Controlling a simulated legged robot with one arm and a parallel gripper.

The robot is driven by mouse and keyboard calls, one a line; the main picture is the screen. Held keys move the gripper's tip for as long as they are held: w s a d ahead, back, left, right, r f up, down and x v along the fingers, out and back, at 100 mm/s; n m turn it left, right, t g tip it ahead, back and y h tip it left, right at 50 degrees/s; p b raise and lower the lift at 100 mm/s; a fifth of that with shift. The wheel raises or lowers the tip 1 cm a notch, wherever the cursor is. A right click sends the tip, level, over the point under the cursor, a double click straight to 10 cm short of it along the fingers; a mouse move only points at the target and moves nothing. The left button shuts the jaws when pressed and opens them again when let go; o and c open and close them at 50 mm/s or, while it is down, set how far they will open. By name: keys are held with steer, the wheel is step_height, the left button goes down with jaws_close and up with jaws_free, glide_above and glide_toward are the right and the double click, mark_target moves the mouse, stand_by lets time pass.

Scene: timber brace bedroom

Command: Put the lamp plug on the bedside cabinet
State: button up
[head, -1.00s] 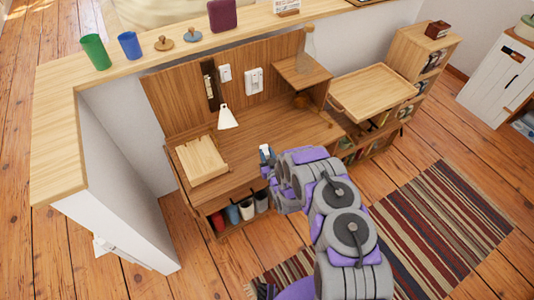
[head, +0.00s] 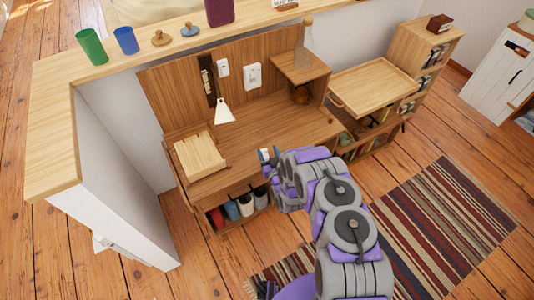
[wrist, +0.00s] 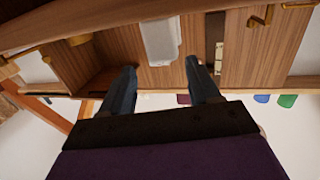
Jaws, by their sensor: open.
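My gripper (head: 269,155) is over the front edge of the wooden desk (head: 285,130) in the head view. In the wrist view its two dark fingers (wrist: 161,82) are apart with nothing between them. A white fitting (head: 252,76) is on the desk's back panel; a pale box-like thing (wrist: 160,42) beyond the fingertips in the wrist view may be the same. A lamp with a white cone shade (head: 224,112) stands out from the panel. I cannot make out the lamp plug, nor tell which piece is the bedside cabinet.
A smaller white switch plate (head: 222,67) is left of the fitting. A pale wooden box (head: 200,156) lies on the desk's left. A raised shelf (head: 299,66), a wooden tray (head: 374,83) and a white cabinet (head: 502,75) are rightward. A striped rug (head: 445,220) covers floor.

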steer(key=shift+s, duration=0.15)
steer(key=shift+s, duration=0.25)
steer(key=f+p+v, duration=0.1)
steer(key=p+v, duration=0.6)
steer(key=v, duration=0.9)
steer(key=shift+s+d+r, duration=0.25)
steer(key=shift+d+r, duration=0.05)
steer(key=shift+r, duration=0.1)
stand_by(0.6)
